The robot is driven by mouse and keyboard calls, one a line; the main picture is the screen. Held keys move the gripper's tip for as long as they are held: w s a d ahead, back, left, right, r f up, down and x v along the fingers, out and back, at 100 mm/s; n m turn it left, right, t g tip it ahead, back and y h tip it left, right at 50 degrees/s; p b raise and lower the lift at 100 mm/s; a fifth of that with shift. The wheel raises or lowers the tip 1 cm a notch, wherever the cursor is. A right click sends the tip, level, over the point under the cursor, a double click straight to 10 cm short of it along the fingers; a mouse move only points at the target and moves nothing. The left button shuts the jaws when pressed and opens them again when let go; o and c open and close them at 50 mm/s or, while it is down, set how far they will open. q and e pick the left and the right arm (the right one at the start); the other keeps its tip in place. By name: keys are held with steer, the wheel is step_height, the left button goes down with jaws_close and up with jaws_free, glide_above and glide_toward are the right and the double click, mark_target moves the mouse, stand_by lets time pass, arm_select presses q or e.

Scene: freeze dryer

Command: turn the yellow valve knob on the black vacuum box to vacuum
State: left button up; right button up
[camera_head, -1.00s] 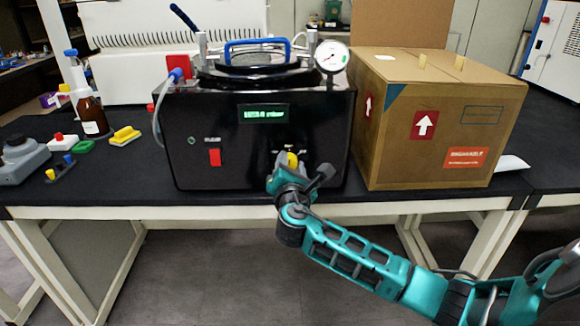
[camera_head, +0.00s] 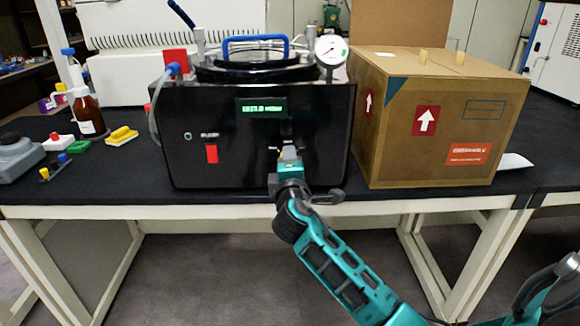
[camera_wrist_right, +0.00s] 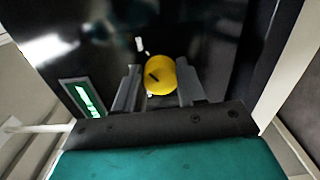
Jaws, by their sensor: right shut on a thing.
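The black vacuum box (camera_head: 225,125) stands on the bench, with a lit green display (camera_head: 262,109) and a red switch (camera_head: 211,154) on its front. My right gripper (camera_head: 289,150) is at the lower right of that front, and it hides the knob in the head view. In the right wrist view, the yellow valve knob (camera_wrist_right: 161,72) sits between the two fingers of my right gripper (camera_wrist_right: 157,88), which is shut on it. A dark mark shows on the knob's face, and small white marks show on the panel beside it. My left gripper is not in view.
A cardboard box (camera_head: 430,120) stands close to the right of the vacuum box. A round gauge (camera_head: 331,51) and blue handle (camera_head: 256,40) are on top of the box. A brown bottle (camera_head: 89,115) and small coloured parts stand to the left.

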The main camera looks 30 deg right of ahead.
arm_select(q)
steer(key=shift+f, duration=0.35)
arm_select(e)
steer(key=shift+f+m, duration=0.15)
steer(key=shift+m, duration=0.45)
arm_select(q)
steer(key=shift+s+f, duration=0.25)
arm_select(e)
steer(key=o, duration=1.1)
steer(key=shift+c, duration=0.2)
steer(key=shift+s+a, duration=0.1)
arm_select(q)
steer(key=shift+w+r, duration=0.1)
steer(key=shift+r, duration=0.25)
arm_select(e)
steer(key=v, duration=1.2)
steer(key=shift+s, duration=0.35)
steer(key=shift+a, duration=0.1)
